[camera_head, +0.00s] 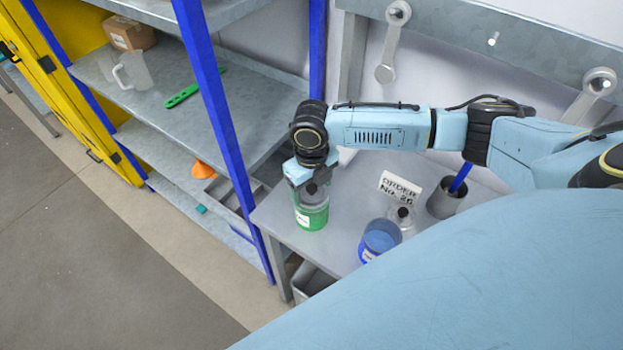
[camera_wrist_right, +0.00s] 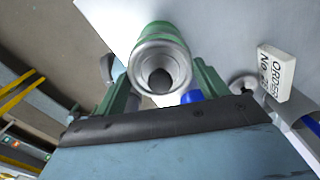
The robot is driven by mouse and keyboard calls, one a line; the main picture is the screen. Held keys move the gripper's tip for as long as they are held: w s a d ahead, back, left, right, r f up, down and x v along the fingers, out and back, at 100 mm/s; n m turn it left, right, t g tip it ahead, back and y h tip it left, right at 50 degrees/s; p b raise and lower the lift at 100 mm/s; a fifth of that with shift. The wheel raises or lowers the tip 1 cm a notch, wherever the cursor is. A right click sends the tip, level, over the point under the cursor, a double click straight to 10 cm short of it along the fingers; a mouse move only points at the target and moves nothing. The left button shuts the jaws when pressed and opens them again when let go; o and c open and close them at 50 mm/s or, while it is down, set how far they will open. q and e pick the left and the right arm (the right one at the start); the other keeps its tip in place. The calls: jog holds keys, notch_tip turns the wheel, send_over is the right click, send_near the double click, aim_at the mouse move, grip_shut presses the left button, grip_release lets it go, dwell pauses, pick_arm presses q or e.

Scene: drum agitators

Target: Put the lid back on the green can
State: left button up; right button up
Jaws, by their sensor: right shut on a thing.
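The green can (camera_head: 311,217) stands upright on the grey bench near its left corner. My right gripper (camera_head: 311,186) is directly above it, pointing down, and shut on the silver lid. In the right wrist view the round lid (camera_wrist_right: 146,61) with its dark knob shows between the fingers of my right gripper (camera_wrist_right: 162,82). The green can (camera_wrist_right: 160,31) shows right behind the lid, in line with it. I cannot tell whether the lid rests fully on the rim. My left gripper is out of view.
A blue can (camera_head: 379,240) stands to the right on the bench, with another silver lid (camera_head: 403,218) beside it. Behind are an order card (camera_head: 400,187) and a grey cup (camera_head: 441,203) holding a blue stick. A shelf with blue posts (camera_head: 226,125) rises close on the left.

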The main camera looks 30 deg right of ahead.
jog(key=o, duration=1)
jog(key=shift+o, duration=0.4)
jog(key=shift+r+p, duration=0.45)
jog(key=shift+r, duration=3.1)
grip_shut()
